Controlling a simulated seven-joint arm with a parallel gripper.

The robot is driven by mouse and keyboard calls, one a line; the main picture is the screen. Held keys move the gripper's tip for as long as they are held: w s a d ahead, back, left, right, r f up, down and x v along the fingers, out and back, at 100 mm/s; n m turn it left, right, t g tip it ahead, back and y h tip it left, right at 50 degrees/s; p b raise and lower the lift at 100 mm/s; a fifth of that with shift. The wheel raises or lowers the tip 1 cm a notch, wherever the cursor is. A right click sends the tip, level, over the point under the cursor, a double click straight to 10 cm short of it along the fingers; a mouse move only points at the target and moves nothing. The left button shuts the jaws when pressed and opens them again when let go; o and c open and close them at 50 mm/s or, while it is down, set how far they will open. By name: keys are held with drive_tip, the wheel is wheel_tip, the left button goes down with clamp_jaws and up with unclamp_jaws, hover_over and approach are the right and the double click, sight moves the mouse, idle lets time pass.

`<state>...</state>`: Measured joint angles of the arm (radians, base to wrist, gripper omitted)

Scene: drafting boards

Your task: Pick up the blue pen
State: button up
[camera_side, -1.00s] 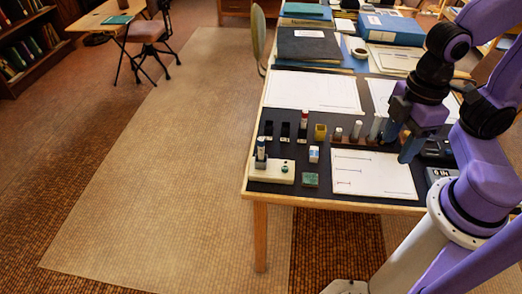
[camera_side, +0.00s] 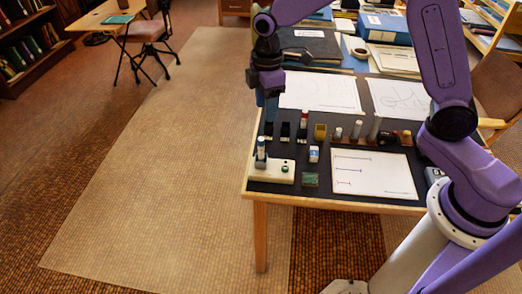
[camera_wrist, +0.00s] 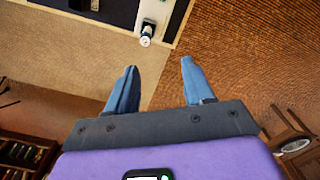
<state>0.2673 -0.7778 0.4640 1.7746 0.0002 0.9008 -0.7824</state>
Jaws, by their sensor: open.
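The blue pen (camera_side: 261,146) stands upright in the left end of a white holder block (camera_side: 277,175) at the near left corner of the table. In the wrist view, the pen (camera_wrist: 147,33) shows end-on with a white top, beside the holder block (camera_wrist: 157,10) at the top edge. My gripper (camera_side: 271,112) is above the table's left edge, apart from the pen and higher than it. In the wrist view, its two blue fingers (camera_wrist: 159,66) are spread with nothing between them, over the floor. The pen's lower part is hidden in the holder.
A white-and-blue eraser (camera_side: 314,154) and a green block (camera_side: 311,180) lie near. A paper sheet (camera_side: 373,172) lies to the right.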

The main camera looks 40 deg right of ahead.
sight(261, 139)
drive_tip(key=w+f, duration=0.1)
drive_tip(key=f, duration=0.7)
drive_tip(key=w+f, duration=0.1)
drive_tip(key=f, duration=0.3)
drive_tip(key=shift+w+d+f, duration=0.2)
drive_tip(key=shift+w+d, duration=0.05)
drive_tip(key=shift+w, duration=0.05)
drive_tip(key=shift+w+d+f, duration=0.1)
drive_tip(key=shift+d+f, duration=0.05)
drive_tip(key=shift+f, duration=3)
clamp_jaws()
